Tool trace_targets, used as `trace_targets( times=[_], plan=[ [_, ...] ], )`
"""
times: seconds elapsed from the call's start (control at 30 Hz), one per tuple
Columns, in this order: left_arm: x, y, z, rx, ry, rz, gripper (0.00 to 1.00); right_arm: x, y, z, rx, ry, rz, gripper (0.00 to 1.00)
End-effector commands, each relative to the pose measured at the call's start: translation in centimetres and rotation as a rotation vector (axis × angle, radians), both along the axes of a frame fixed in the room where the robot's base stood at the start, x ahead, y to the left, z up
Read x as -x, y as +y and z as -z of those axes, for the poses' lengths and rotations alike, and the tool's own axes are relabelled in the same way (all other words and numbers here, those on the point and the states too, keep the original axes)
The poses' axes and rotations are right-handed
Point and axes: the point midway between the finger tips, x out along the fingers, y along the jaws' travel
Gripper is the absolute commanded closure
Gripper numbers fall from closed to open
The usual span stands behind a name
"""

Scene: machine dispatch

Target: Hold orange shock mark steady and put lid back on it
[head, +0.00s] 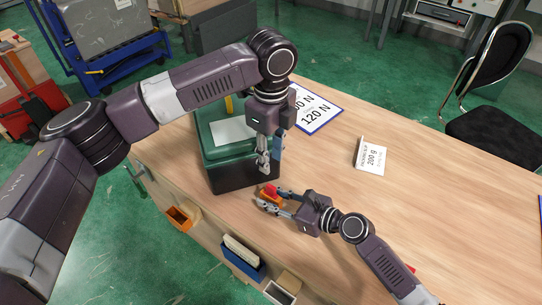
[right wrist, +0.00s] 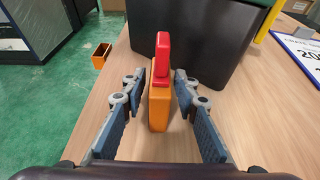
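The orange shock mark (right wrist: 159,100) stands upright on the table in front of a dark case in the right wrist view. A red piece (right wrist: 162,52) rises from its top; I cannot tell whether it is a lid or how it is joined. My right gripper (right wrist: 159,92) has its fingers on both sides of the mark, with gaps. In the head view, my right gripper (head: 268,198) is low at the case's near corner, beside the red piece (head: 270,190). My left gripper (head: 269,168) points down above it, close to the case; its finger gap is unclear. No separate lid shows.
The dark case (head: 240,175) with a green top (head: 205,130) stands at the table's left edge. The table's right side is mostly clear. Small bins (head: 243,258) sit below the front edge.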

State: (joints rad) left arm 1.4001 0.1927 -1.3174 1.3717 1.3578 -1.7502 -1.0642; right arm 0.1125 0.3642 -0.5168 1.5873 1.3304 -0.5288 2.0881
Motion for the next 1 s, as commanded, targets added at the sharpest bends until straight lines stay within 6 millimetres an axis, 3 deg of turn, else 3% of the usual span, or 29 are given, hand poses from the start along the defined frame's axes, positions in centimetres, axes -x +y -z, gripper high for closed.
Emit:
trace_targets(
  times=[0.43, 1.0],
  plan=[
    [0.0, 0.0, 0.0, 0.000, 0.000, 0.000, 0.72, 0.5, -0.8, -0.2, 0.002, 0.001, 0.001, 0.65],
    [0.0, 0.0, 0.0, 0.000, 0.000, 0.000, 0.72, 6.2, -8.5, -3.7, 0.002, 0.001, 0.000, 0.65]
  ],
)
